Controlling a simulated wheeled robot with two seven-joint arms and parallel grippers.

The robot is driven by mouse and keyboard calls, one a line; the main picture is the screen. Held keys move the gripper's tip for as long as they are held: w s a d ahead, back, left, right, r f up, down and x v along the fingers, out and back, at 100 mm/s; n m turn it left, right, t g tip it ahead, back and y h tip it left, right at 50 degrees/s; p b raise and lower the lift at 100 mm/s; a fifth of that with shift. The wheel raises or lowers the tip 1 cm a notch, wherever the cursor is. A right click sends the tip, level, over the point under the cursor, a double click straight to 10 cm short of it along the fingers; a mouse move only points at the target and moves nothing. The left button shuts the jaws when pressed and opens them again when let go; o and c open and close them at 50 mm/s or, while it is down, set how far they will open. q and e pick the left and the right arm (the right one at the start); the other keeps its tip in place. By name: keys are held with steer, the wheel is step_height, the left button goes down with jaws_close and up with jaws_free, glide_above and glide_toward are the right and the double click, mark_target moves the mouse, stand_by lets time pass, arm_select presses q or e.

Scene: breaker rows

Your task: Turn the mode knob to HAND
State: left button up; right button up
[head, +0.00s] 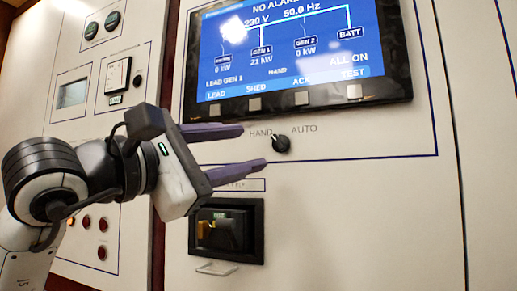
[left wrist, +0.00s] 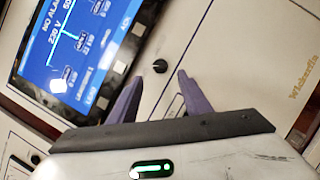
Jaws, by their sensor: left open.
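The mode knob (head: 281,144) is a small black round knob on the pale panel, below the screen, with HAND printed at its upper left and AUTO at its upper right. Which label it points to is too small to tell. My left gripper (head: 255,147) comes in from the left with its two purple fingers open and empty, one higher and one lower. The fingertips are just left of the knob in the head view. In the left wrist view the knob (left wrist: 160,66) shows just beyond the gap between the fingertips (left wrist: 160,77), apart from both. My right gripper is not seen.
A screen (head: 290,50) with a row of buttons (head: 302,97) is above the knob. A black breaker (head: 226,231) with a metal handle (head: 216,268) below sits under my left gripper. Red lamps and gauges are at left. The panel right of the knob is bare.

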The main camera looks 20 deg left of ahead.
arm_select(q)
steer(key=v, duration=0.2)
steer(key=shift+s+a+f, duration=0.1)
steer(key=shift+s, duration=0.2)
